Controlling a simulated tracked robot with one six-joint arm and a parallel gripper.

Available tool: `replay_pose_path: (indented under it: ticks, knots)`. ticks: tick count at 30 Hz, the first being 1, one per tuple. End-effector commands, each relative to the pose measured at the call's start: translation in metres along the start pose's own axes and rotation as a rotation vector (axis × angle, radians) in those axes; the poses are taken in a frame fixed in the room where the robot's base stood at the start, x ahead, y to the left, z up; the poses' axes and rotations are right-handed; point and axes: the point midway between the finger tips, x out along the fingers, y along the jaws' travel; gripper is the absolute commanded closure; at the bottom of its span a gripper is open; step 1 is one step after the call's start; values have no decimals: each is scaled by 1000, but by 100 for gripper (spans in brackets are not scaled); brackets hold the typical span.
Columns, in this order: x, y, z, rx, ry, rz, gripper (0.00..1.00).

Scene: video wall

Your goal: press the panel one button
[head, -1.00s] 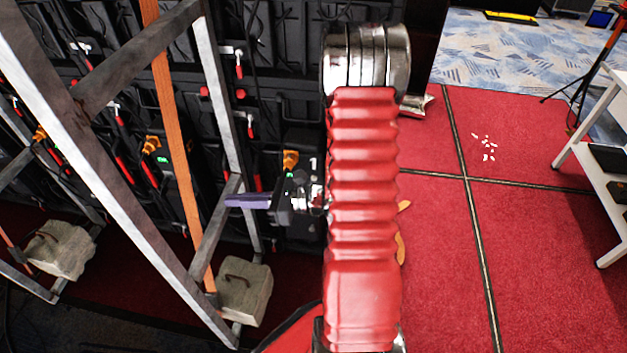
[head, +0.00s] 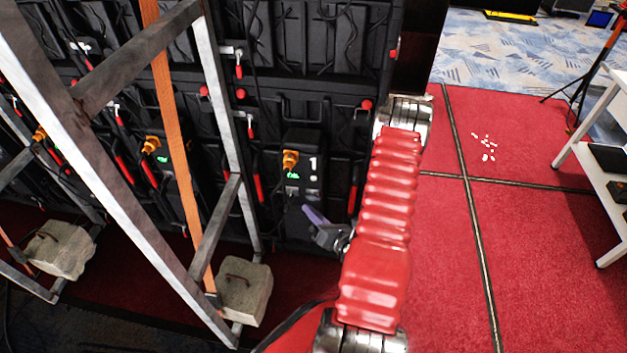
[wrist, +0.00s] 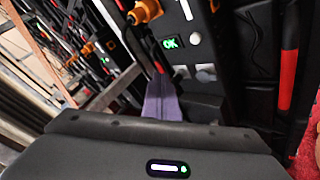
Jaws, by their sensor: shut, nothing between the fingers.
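Panel one (head: 303,168) is a black box marked with a white "1" on the back of the video wall, with an orange plug at its upper left. A small green lit display (head: 292,176) is on its face. In the wrist view the display (wrist: 169,41) reads "OK", with pale round or oval marks beside it; I cannot tell which of these is the button. My gripper (head: 314,214), with purple fingers, is shut and empty, just below the panel's face in the head view. The fingers also show in the wrist view (wrist: 160,98), below the display. I cannot tell whether they touch anything.
A grey metal frame (head: 218,110) with an orange strap (head: 175,140) stands left of the panel. A stone-like weight (head: 243,292) sits at its foot. Red carpet (head: 540,250) is open at right, with a white table (head: 600,130) at the edge.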

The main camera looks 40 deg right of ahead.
Motion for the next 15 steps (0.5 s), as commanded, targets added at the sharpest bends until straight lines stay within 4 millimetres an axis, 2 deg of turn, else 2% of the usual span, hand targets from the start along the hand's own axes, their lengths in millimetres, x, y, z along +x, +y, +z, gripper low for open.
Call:
replay_pose_path:
  ticks: [8,15]
  knots:
    - [1,0,1,-2,0,2,100]
    - [10,-6,8,-4,-1,4,100]
